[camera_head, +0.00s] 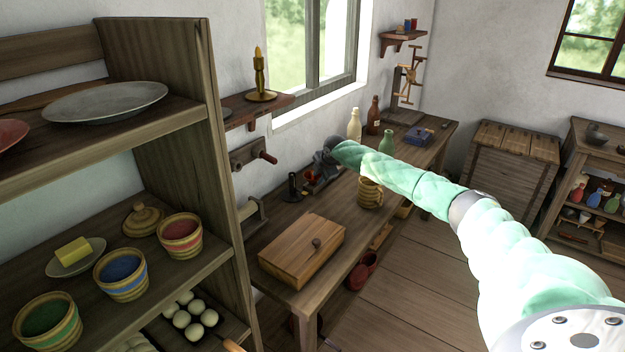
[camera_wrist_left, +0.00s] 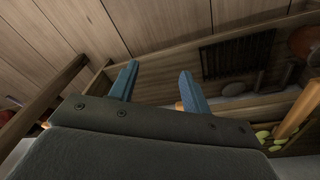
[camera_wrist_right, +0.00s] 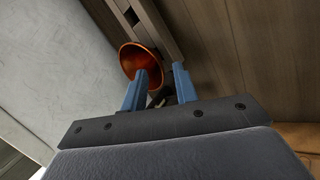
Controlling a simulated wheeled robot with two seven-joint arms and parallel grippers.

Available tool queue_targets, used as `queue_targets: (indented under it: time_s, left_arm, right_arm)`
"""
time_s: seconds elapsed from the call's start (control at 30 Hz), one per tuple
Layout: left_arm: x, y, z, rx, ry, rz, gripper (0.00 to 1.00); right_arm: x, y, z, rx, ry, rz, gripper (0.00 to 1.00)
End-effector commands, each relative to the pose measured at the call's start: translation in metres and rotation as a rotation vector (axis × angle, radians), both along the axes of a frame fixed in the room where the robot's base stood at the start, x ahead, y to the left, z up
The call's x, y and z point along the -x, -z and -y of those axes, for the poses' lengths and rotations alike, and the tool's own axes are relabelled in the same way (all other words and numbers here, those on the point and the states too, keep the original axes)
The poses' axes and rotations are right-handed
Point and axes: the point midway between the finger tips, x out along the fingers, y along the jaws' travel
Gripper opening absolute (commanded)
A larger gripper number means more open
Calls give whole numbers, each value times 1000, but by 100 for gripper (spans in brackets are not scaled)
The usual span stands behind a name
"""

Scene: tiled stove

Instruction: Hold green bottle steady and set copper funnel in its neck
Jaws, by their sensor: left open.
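The green bottle (camera_head: 386,142) stands upright on the far part of the wooden workbench. My right arm reaches over the bench, and its dark gripper (camera_head: 328,150) is left of the bottle and apart from it. In the right wrist view my right gripper (camera_wrist_right: 160,72) has its fingers apart. The copper funnel (camera_wrist_right: 138,58) is at the left fingertip, with its round mouth towards the camera; that finger overlaps the mouth. I cannot make out the funnel in the head view. My left gripper (camera_wrist_left: 158,80) is open and empty in the left wrist view, and outside the head view.
A cream bottle (camera_head: 354,124) and a brown bottle (camera_head: 374,115) stand near the green one. A ribbed mug (camera_head: 370,192) and a wooden box (camera_head: 302,250) are on the bench. A tall shelf (camera_head: 180,150) stands at the left.

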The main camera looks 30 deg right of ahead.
Motion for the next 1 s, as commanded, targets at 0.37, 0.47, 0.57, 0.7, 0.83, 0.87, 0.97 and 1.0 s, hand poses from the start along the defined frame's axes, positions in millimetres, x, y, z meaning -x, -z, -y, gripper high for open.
queue_targets:
  time_s: [0.37, 0.47, 0.57, 0.7, 0.83, 0.87, 0.97, 1.0]
  left_arm:
    - [14, 48, -8, -9, -2, -6, 48]
    - [15, 51, -8, -10, -2, -5, 48]
    - [15, 52, -8, -10, -2, -4, 48]
    - [15, 52, -8, -10, -2, -4, 48]
    - [15, 51, -8, -9, -2, -5, 48]
    - [15, 51, -8, -9, -2, -5, 48]
    - [15, 51, -8, -9, -3, -5, 48]
    - [15, 51, -8, -8, -3, -5, 48]
  right_arm:
    - [-17, 24, -1, -1, -1, -1, 29]
    - [-18, 27, -1, 0, 0, -1, 29]
    - [-18, 27, -1, 0, 0, -1, 29]
    - [-18, 27, -1, 0, 0, -1, 23]
    - [-18, 27, -1, 0, 0, -1, 0]
    - [-18, 27, -1, 0, 0, -1, 0]
    - [-18, 27, -1, 0, 0, -1, 0]
    - [-18, 27, -1, 0, 0, -1, 0]
